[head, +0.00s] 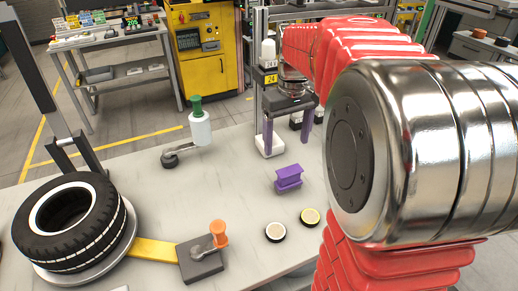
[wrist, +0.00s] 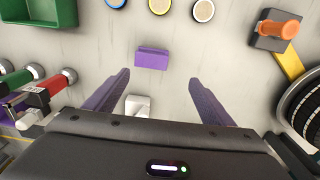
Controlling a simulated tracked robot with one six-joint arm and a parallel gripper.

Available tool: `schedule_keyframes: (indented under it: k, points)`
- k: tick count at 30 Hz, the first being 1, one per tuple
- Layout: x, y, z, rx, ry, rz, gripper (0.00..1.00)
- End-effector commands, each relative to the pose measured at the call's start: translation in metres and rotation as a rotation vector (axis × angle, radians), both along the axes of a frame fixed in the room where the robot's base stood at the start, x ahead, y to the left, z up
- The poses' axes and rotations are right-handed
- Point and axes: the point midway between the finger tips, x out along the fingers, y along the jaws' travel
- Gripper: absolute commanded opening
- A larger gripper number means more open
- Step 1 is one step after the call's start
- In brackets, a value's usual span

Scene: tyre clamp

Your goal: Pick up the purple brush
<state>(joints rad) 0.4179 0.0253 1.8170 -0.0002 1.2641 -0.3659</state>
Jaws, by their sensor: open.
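The purple brush (head: 289,178) lies on the pale tabletop near the middle of the head view. It looks like a small block with a wider top and base. In the wrist view the purple brush (wrist: 152,59) shows just beyond my fingers, roughly centred between them. My gripper (head: 285,149) has two purple fingers spread apart and points down, beyond the brush in the head view. In the wrist view my gripper (wrist: 158,80) is open, with nothing held between its fingers. The brush is apart from both fingers.
Two round discs (head: 276,232) (head: 310,217) lie nearer than the brush. A tyre (head: 70,222) and an orange-handled clamp (head: 218,233) are at left. A white-and-green bottle (head: 200,127) stands behind. A white block (wrist: 137,106) and green bin (wrist: 38,22) show in the wrist view.

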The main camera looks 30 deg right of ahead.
Motion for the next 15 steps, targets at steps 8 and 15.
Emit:
schedule_keyframes:
  k: [8,15]
  points:
    - [0.007,-0.021,-0.007,0.015,0.033,-0.005,0.77]
    - [0.006,-0.020,-0.007,0.015,0.032,-0.004,0.77]
